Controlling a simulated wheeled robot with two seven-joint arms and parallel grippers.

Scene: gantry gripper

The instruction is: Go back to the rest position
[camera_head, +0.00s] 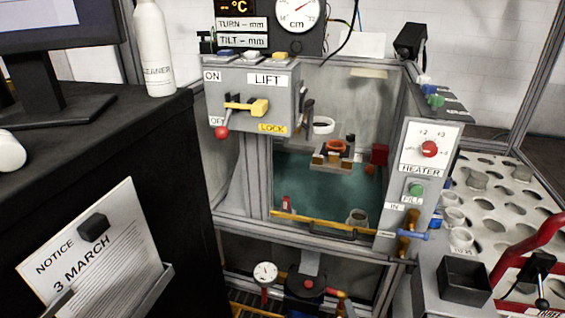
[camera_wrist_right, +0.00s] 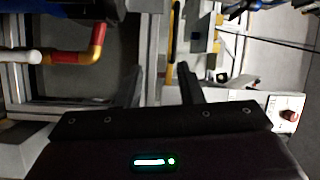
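My right gripper (camera_wrist_right: 160,66) shows in the right wrist view with its two dark fingers apart and nothing held between them. A grey upright and a yellow bar (camera_wrist_right: 171,72) appear beyond the fingers; I cannot tell how far away they are. I cannot make out the right gripper for sure in the head view. My left gripper is in neither view. The grey gantry cabinet (camera_head: 240,170) stands in the middle of the head view. It has a LIFT panel (camera_head: 250,98) with a yellow handle and a HEATER panel (camera_head: 423,165) with a red knob.
A black counter (camera_head: 110,130) with a white bottle (camera_head: 153,50) and a monitor (camera_head: 45,80) stands at left. A notice (camera_head: 95,255) is in front. At right are a perforated white table (camera_head: 500,215), a black bin (camera_head: 464,278) and a red curved bar (camera_head: 528,240).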

